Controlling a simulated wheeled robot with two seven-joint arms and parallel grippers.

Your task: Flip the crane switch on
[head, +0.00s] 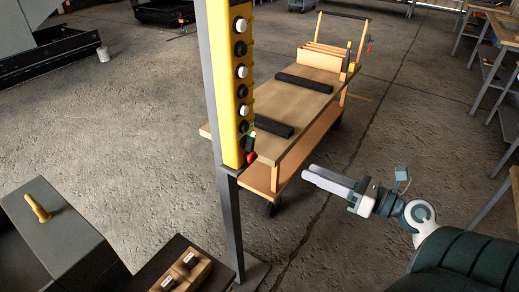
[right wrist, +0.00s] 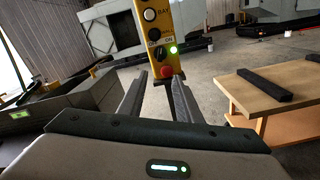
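The crane control box (head: 228,80) is a tall yellow panel on a grey post, with a column of black and white buttons. Near its bottom is a black rotary switch (head: 247,142) beside a lit green lamp, with a red button (head: 251,157) below. In the right wrist view the switch (right wrist: 164,52) shows close to an "ON" label, ahead of the fingers; its exact setting is hard to read. My right gripper (head: 308,178) is open and empty, right of the post and apart from the box. Its fingers (right wrist: 158,80) stand apart on either side of the panel's lower end. My left gripper is not in view.
A wooden cart (head: 300,100) with black bars stands behind the post. A grey box with a yellow handle (head: 37,207) and a small wooden block with switches (head: 181,276) are at the lower left. Workbenches (head: 490,70) line the right. The floor around my right gripper is clear.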

